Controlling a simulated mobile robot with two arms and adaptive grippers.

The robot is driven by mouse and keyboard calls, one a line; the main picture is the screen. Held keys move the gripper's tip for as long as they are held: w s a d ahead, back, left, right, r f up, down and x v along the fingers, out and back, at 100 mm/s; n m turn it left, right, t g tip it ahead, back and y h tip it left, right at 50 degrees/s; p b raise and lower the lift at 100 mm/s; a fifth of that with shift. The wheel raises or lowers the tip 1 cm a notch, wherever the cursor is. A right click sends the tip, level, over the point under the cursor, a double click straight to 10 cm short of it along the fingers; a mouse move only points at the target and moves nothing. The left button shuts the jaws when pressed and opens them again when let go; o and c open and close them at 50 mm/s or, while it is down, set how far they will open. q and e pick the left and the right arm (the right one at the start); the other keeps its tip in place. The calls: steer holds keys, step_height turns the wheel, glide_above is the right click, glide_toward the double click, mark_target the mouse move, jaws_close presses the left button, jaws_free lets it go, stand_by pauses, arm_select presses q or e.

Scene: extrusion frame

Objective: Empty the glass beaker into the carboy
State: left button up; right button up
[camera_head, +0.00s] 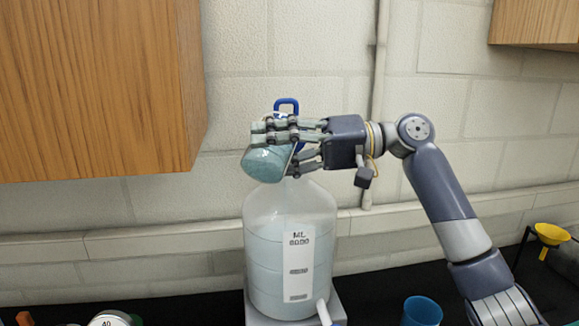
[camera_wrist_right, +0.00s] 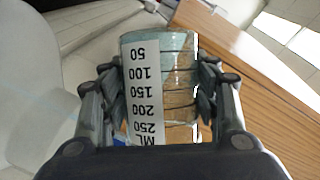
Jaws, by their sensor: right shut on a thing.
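The glass beaker (camera_head: 263,163) is in the fingers of my right gripper (camera_head: 278,138), above the carboy. It is tilted well over, with pale blue-green contents showing. In the right wrist view the beaker (camera_wrist_right: 180,88) sits between both fingers, and its white scale label reads upside down. The carboy (camera_head: 270,245) is a large translucent bottle with a white label, upright on a grey stand, with pale bluish contents. Its mouth is mostly hidden by the gripper and beaker, so I cannot tell whether liquid is flowing. My left gripper is not in view.
A blue loop (camera_head: 287,106) shows behind the right gripper. A wooden cabinet (camera_head: 95,90) hangs at upper left, another (camera_head: 535,22) at upper right. A blue cup (camera_head: 421,311) stands on the black bench right of the carboy. A yellow funnel (camera_head: 551,234) is at far right.

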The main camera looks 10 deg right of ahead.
steer(key=shift+f+m, duration=0.1)
steer(key=shift+m, duration=0.2)
steer(key=shift+w+d+r+m+y, duration=0.1)
steer(key=shift+r+m+y, duration=0.4)
steer(key=shift+m, duration=0.3)
stand_by(0.8)
steer(key=shift+w+d+r+m+y+p, duration=0.35)
steer(key=shift+w+r+m+p, duration=0.25)
steer(key=shift+m+p, duration=0.25)
stand_by(0.5)
steer(key=shift+w+d+r+m+y+p, duration=0.2)
steer(key=shift+r+m+y+p, duration=0.15)
steer(key=shift+m+p, duration=0.4)
stand_by(0.3)
